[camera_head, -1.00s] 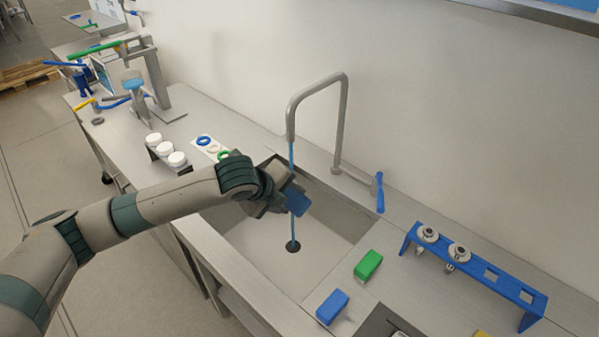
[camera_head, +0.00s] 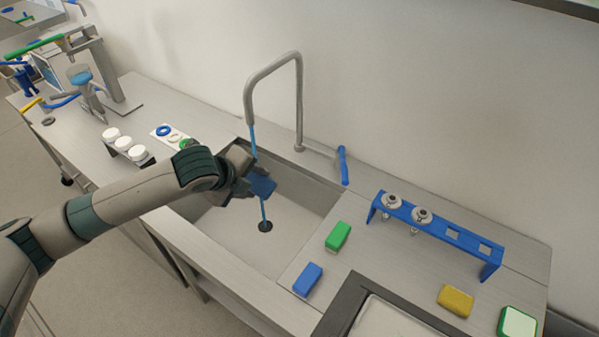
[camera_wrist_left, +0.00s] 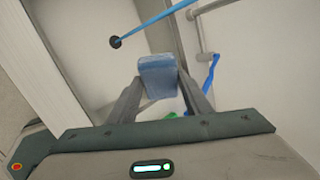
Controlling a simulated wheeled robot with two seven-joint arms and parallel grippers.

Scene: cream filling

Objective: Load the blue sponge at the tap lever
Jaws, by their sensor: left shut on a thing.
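My left gripper (camera_head: 246,183) is shut on a blue sponge (camera_head: 262,185) and holds it over the sink (camera_head: 225,242). In the left wrist view the sponge (camera_wrist_left: 158,77) sits between the two fingers. Blue water (camera_head: 264,210) runs from the tap (camera_head: 249,100) to the drain. In the head view the stream lines up with the sponge; in the wrist view it passes beyond it, so contact is unclear. The blue tap lever (camera_head: 343,165) is right of the tap's base, apart from the sponge. My right gripper is not in view.
A blue block (camera_head: 308,279), green block (camera_head: 338,236) and yellow sponge (camera_head: 455,300) lie on the counter right of the sink. A blue rack (camera_head: 450,232) with metal parts stands behind them. White-lidded jars (camera_head: 124,144) stand left of the sink.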

